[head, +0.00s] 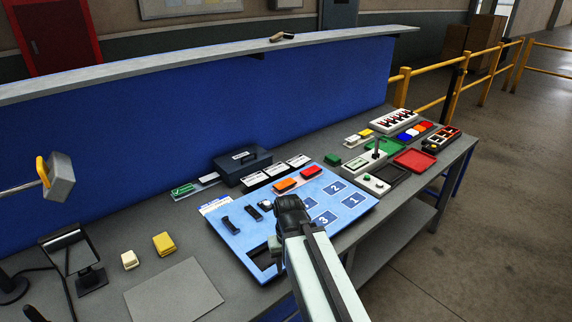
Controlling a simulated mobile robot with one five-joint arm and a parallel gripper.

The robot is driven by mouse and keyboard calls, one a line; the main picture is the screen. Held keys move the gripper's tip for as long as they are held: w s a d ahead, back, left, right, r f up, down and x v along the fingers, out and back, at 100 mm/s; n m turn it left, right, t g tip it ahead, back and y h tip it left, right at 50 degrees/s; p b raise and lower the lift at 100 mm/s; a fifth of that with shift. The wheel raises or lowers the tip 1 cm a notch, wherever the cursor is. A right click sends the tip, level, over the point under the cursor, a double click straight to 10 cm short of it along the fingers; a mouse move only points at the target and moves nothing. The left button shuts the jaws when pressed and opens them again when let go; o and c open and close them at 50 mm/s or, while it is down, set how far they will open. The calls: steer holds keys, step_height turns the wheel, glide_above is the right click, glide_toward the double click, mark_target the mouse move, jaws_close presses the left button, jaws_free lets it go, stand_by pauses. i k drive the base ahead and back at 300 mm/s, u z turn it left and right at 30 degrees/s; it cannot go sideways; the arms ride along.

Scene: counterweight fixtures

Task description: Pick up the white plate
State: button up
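I cannot tell for sure which thing is the white plate. A small off-white block (129,260) lies on the grey bench at the left, beside a yellow block (164,244). A small white piece (266,205) also shows on the blue board (240,240), just left of my gripper. My gripper (291,203) is dark and hangs over the middle of the blue board, well right of the off-white block. My arm hides part of the board, and the fingers are too dark to tell open from shut.
The board holds dark, orange and red pieces and numbered squares. A dark box (243,166) stands behind it. Red (415,160) and green trays and small fixtures fill the right end. A grey sheet (174,297) lies front left, near a black stand (72,255). A blue wall (200,120) backs the bench.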

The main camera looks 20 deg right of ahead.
mark_target(297, 162)
steer(key=u, duration=3.75)
steer(key=k, duration=2.25)
steer(key=z, duration=1.35)
steer(key=i, duration=1.05)
steer(key=u, duration=0.1)
